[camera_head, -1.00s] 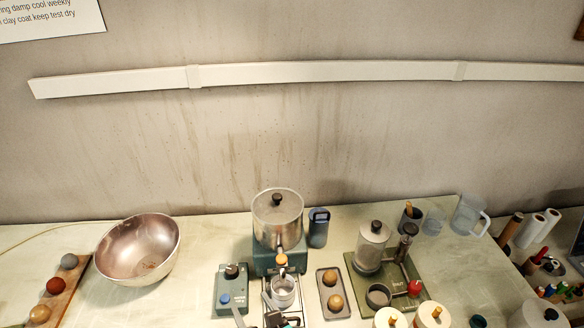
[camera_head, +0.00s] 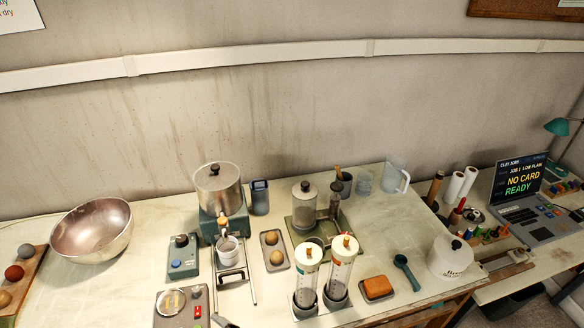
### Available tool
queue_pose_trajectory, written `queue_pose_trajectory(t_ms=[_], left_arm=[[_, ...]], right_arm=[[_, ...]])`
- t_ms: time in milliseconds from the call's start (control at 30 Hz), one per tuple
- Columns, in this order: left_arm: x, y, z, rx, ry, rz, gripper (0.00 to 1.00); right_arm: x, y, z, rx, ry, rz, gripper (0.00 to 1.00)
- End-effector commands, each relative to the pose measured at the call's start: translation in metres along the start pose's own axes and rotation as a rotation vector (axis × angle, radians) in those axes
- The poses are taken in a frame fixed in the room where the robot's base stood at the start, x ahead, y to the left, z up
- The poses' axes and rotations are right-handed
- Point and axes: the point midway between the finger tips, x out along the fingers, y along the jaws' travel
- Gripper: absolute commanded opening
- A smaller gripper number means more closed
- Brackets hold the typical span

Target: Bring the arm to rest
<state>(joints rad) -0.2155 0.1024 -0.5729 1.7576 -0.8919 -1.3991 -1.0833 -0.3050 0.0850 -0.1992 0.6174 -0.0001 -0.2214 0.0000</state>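Neither of my grippers and neither of my arms shows in the head view. The pale worktable (camera_head: 390,225) spreads across the lower half of the view. A steel pot on a teal machine (camera_head: 218,190) stands near its middle, with a small metal cup (camera_head: 228,250) on a frame in front of it. A dark tool-like piece (camera_head: 224,321) is cut off by the bottom edge, and I cannot tell what it is.
A steel bowl (camera_head: 92,231) stands at the left. Two clear cylinders (camera_head: 307,280) (camera_head: 340,268) stand at the front middle, near a brown block (camera_head: 377,287) and a white lidded pot (camera_head: 450,258). A laptop (camera_head: 520,185) reads "NO CARD READY".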

Motion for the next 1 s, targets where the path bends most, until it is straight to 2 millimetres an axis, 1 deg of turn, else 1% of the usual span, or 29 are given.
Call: queue_pose_trajectory(t_ms=[33,67,100,167,200,300,400,533,833,1000], left_arm=[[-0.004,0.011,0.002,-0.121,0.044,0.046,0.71],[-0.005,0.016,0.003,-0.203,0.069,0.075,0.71],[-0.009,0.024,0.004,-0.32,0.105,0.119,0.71],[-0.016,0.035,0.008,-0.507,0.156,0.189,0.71],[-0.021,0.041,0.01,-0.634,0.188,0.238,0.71],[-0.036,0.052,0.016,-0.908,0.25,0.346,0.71],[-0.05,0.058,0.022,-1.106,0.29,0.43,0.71],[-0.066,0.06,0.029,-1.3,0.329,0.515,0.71],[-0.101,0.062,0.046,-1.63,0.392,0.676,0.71],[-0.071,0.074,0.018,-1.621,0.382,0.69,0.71]], right_arm=[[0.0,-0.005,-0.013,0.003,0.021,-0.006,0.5],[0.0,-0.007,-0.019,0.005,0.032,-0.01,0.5],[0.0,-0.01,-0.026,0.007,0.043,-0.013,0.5],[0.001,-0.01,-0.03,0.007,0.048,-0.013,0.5],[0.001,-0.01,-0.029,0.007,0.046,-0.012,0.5],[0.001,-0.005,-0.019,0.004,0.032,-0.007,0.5],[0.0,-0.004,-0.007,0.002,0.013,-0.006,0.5],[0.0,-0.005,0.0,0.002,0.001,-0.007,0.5],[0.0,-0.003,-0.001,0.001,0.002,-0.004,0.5],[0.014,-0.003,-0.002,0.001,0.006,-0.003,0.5]])
